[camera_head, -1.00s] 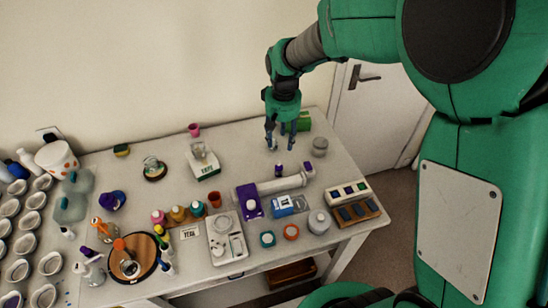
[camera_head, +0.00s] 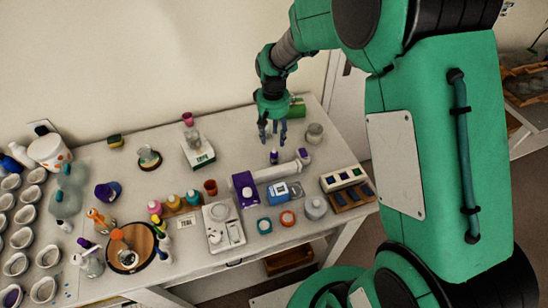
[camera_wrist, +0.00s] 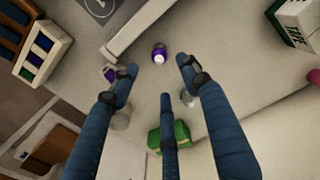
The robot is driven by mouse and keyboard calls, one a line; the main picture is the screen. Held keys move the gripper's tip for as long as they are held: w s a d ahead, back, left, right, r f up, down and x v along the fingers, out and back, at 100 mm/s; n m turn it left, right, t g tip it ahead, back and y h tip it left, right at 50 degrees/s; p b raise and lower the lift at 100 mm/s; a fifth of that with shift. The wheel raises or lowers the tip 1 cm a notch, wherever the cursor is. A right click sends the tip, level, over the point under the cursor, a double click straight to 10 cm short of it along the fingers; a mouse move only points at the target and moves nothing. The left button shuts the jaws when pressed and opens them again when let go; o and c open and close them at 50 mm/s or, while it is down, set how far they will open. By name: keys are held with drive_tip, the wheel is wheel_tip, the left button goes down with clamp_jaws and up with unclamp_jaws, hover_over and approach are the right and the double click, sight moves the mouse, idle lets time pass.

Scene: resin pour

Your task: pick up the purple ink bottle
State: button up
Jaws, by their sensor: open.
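A small purple bottle with a pale top (camera_head: 273,157) stands on the table, just below my gripper's fingers in the head view. In the wrist view this purple bottle (camera_wrist: 159,54) shows beyond the fingertips, near the middle and apart from them. A second small purple item (camera_head: 303,156) is to its right in the head view; it also shows in the wrist view (camera_wrist: 110,74), partly behind a finger. I cannot tell from labels which one holds ink. My gripper (camera_head: 273,137) has its fingers spread and empty above the table; the spread fingers also show in the wrist view (camera_wrist: 157,75).
A white tube (camera_head: 277,172) lies close in front of the bottle, beside a purple box (camera_head: 244,189). A grey jar (camera_head: 314,133) and a green box (camera_head: 297,107) stand near my gripper. A white-green box (camera_head: 198,154) is to the left. The table between is clear.

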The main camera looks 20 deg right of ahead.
sight(274, 152)
wheel_tip(274, 152, down, 7)
drive_tip(key=shift+b, duration=0.45)
drive_tip(key=shift+d+f+b, duration=0.1)
drive_tip(key=shift+f+b, duration=0.5)
drive_tip(key=shift+f, duration=2)
drive_tip(key=c, duration=1.1)
